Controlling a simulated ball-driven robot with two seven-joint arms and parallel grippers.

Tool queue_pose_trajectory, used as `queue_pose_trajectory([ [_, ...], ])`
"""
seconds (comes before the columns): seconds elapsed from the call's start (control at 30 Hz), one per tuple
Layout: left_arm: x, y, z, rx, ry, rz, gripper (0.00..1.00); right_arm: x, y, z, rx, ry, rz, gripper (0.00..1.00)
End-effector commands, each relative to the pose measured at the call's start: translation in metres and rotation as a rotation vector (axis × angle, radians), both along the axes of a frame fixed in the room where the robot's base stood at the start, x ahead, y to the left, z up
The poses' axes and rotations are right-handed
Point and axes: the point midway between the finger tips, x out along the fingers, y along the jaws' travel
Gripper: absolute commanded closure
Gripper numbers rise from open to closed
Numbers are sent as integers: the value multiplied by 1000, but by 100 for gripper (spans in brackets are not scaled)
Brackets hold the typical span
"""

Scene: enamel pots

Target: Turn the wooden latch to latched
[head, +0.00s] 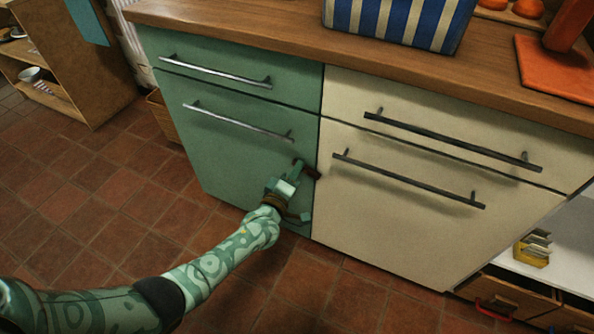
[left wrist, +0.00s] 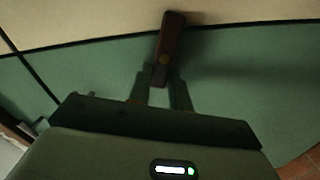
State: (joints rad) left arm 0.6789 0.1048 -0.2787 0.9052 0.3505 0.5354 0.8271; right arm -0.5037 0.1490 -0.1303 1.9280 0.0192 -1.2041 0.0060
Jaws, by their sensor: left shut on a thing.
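The wooden latch (head: 307,169) is a small dark brown bar on the lower green front, close to the seam with the cream front. In the left wrist view the latch (left wrist: 170,45) has a round brass-coloured pivot and reaches across the dark seam onto the cream side. My left gripper (head: 293,173) is at the latch, and in the left wrist view its two fingers (left wrist: 161,90) are shut on the near end of the bar. The gripper hides part of the latch in the head view. My right gripper is not in view.
The green front (head: 225,150) has metal bar handles, and the cream front (head: 400,220) has dark bar handles. A wooden worktop (head: 240,30) above carries a striped box (head: 395,18). The tiled floor (head: 110,190) is open at the left. A wooden shelf (head: 75,60) stands behind.

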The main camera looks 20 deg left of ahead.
Motion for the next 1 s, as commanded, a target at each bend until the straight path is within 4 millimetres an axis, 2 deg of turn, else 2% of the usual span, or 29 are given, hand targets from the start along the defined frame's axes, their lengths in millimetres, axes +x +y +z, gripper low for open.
queue_pose_trajectory([
  [0.43,-1,2,-8,-282,13,1,100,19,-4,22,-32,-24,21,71],
  [1.0,-1,2,-9,-352,16,2,100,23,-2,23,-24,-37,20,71],
])
